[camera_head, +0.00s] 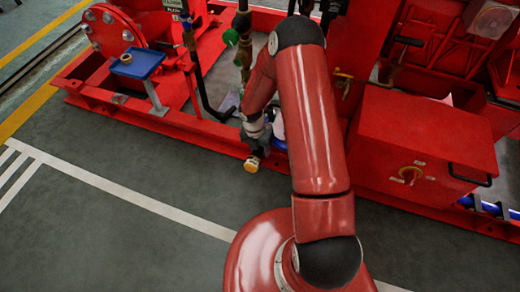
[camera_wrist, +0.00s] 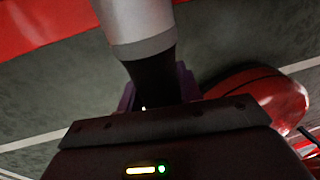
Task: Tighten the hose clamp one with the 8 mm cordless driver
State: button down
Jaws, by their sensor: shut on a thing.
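My gripper (camera_head: 257,148) is low beside the red base frame, left of centre in the head view, partly behind my own arm. In the wrist view, my gripper (camera_wrist: 157,90) is shut around the black part of a tool with a thick grey cylindrical body, which I take to be the cordless driver (camera_wrist: 142,22). In the head view a small orange-yellow end of the held tool (camera_head: 251,164) shows below the gripper. The tool's tip and size marking cannot be seen. I cannot make out hose clamp one in either view.
A small blue-topped stand (camera_head: 140,63) with a tan round item on it stands at left. A red box (camera_head: 425,140) with a yellow-ringed knob is at right. Pipes and a green fitting (camera_head: 231,37) rise behind my gripper. The grey floor (camera_head: 120,235) at front left is clear.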

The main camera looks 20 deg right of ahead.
jog(key=shift+w+d, duration=0.4)
jog(key=shift+w, duration=0.2)
dwell(1.9)
jog(key=shift+a, duration=0.1)
dwell(0.6)
jog(key=shift+s+a, duration=0.8)
jog(key=shift+s, duration=0.35)
jog(key=shift+s+a, duration=0.75)
jog(key=shift+s, duration=0.35)
